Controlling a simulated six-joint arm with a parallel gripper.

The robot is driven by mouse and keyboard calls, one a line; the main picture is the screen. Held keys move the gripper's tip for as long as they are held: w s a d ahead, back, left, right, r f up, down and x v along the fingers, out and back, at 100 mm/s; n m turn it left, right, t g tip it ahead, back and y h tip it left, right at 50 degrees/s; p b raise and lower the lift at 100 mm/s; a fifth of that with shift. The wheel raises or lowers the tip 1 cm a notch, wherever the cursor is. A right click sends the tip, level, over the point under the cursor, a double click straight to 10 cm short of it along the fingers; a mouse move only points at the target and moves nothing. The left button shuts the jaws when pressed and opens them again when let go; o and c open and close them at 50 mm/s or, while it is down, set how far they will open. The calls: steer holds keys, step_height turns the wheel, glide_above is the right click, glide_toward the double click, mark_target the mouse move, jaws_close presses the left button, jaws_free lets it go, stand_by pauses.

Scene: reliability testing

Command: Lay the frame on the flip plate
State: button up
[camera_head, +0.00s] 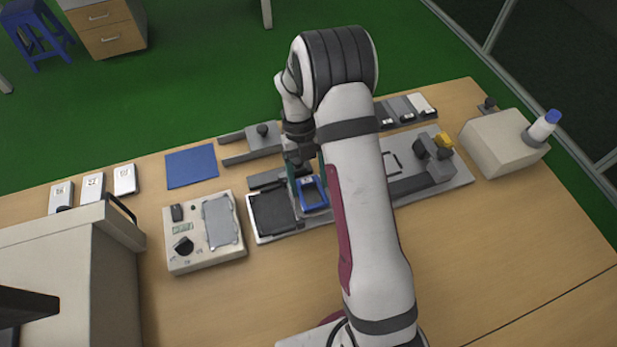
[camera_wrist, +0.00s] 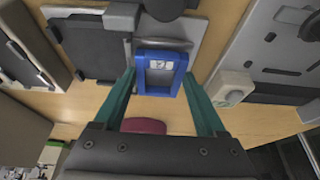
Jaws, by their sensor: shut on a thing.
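The blue rectangular frame (camera_head: 313,207) is between the two teal fingers of my gripper (camera_head: 306,182). In the wrist view my gripper (camera_wrist: 159,76) is shut on the frame (camera_wrist: 160,56) by its left and right sides. A label-like patch shows inside the frame. The frame is over or against a grey fixture; I cannot tell if it touches. A flat black plate (camera_head: 272,212), which looks like the flip plate, lies left of the frame on the light fixture. It also shows in the wrist view (camera_wrist: 85,45), apart from the frame.
A control box (camera_head: 205,232) with a dark knob stands left of the fixture. A blue mat (camera_head: 191,166) lies behind it. A grey clamp fixture (camera_head: 425,170) is to the right, partly behind my arm. A beige block (camera_head: 495,142) stands at far right. The right front table is clear.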

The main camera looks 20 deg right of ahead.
steer(key=shift+f, duration=0.2)
steer(key=o, duration=1.3)
steer(key=shift+c, duration=0.2)
steer(key=shift+r, duration=3)
